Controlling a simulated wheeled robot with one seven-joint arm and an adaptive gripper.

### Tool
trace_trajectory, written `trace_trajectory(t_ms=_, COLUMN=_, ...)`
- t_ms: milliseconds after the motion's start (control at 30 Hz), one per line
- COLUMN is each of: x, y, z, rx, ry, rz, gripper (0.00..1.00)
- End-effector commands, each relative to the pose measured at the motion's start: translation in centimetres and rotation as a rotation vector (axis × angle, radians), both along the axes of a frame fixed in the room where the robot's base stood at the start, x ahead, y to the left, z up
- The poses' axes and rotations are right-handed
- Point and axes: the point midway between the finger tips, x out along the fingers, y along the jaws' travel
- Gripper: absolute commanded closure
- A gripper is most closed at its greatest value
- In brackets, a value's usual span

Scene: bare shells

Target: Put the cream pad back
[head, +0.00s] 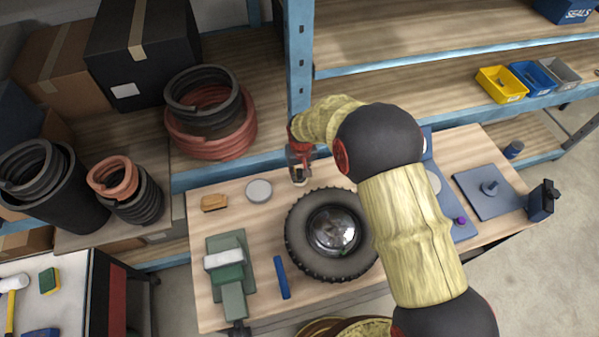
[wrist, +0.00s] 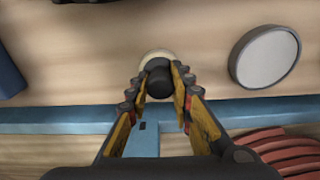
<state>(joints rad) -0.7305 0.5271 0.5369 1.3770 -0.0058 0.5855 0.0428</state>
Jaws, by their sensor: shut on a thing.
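The cream pad (wrist: 155,56) shows in the wrist view as a pale round edge around a dark knob (wrist: 158,82). My gripper (wrist: 157,88) is shut on the knob, its fingers on either side. In the head view my gripper (head: 299,172) points down at the back of the workbench, left of my arm and just behind the tyre. The pad is small there and mostly hidden by the fingers. I cannot tell whether it touches the bench. A blue tray (head: 463,229) with a pale disc (head: 433,182) is partly behind my arm.
A grey round tin (head: 259,190) stands close left of my gripper; it also shows in the wrist view (wrist: 266,57). The tyre (head: 300,248) with a shiny bowl fills the bench middle. A blue shelf post (head: 299,60) rises close behind. Coiled hoses (head: 212,135) lie at left.

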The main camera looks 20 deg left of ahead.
Motion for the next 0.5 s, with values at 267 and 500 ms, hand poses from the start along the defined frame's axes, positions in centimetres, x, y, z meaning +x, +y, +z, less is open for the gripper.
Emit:
trace_trajectory(t_ms=267, x=-0.03, y=-0.02, z=-0.31, rx=-0.001, ry=0.001, rz=0.0, gripper=0.7)
trace_trajectory(t_ms=500, x=-0.03, y=-0.02, z=-0.29, rx=-0.001, ry=0.001, rz=0.0, gripper=0.6)
